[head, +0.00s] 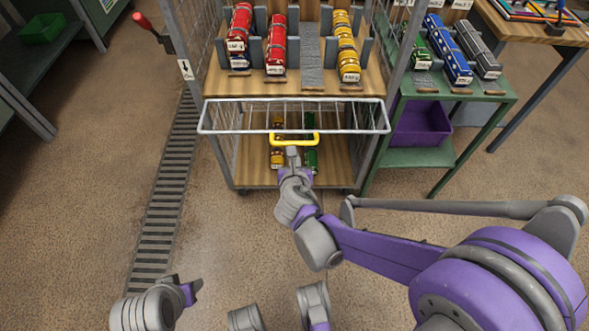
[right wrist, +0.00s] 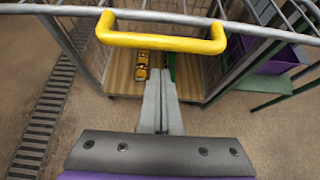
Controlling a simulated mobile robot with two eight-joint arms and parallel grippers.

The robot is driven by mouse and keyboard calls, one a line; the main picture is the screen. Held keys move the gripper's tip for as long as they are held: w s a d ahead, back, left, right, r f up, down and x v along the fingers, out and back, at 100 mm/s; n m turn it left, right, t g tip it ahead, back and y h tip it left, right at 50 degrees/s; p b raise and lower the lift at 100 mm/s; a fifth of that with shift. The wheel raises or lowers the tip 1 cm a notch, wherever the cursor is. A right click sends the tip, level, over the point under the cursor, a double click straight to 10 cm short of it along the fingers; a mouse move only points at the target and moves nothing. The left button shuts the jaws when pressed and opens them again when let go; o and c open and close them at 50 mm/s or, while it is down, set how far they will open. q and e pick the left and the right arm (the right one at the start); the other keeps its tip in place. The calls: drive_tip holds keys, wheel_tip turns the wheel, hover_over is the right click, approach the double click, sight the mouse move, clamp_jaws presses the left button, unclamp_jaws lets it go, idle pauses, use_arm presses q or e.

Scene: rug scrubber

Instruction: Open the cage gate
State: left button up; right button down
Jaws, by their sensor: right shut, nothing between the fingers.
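The cage gate (head: 240,117) is a wire panel with a pale frame across the front of the wheeled cage (head: 229,160). It looks tilted outward towards me, its wider near rail in front. A yellow handle (head: 275,139) sits at the middle of that rail; the right wrist view shows it large at the top (right wrist: 160,42). My right gripper (head: 292,151) is shut and empty, just below the handle in the picture. Its fingers (right wrist: 161,85) point up beneath the handle; contact is unclear. My left gripper (head: 191,290) is low at the left, away from the cage; its jaw opening is unclear.
A green table (head: 490,108) with a purple bin (head: 425,123) stands close at right. A floor grate (head: 163,200) runs at left. The front floor is open.

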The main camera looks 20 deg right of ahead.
sight(295, 143)
wheel_tip(295, 143, up, 3)
drive_tip(key=shift+w+f, duration=0.1)
drive_tip(key=shift+f, duration=0.05)
idle(0.3)
wheel_tip(295, 143, up, 4)
drive_tip(key=p, duration=0.3)
drive_tip(key=shift+f, duration=0.1)
